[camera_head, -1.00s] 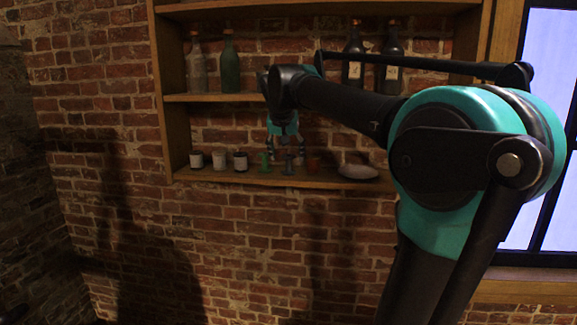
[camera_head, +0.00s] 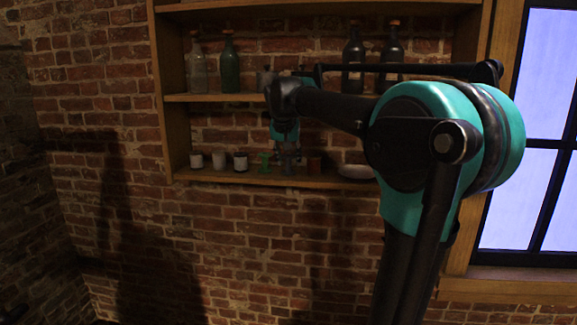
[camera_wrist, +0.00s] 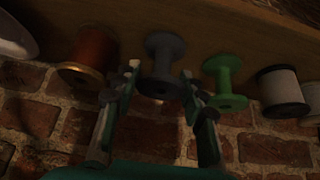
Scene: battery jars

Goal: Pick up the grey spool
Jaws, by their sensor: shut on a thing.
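The grey spool (camera_wrist: 165,62) is in the middle of the wrist view, between the two fingers of my gripper (camera_wrist: 160,80). My gripper is shut on it, one finger on each side. In the head view the grey spool (camera_head: 288,169) is small and partly hidden by my gripper (camera_head: 288,157), which reaches down over the lower shelf. The spool is at shelf level; I cannot tell whether it touches the board.
A green spool (camera_wrist: 222,75) and an orange-brown spool (camera_wrist: 93,52) stand close on either side. Several white spools or jars, such as one (camera_head: 240,162), stand farther left on the lower shelf (camera_head: 225,178). A pale dish (camera_head: 355,171) lies right. Bottles (camera_head: 230,68) stand on the shelf above.

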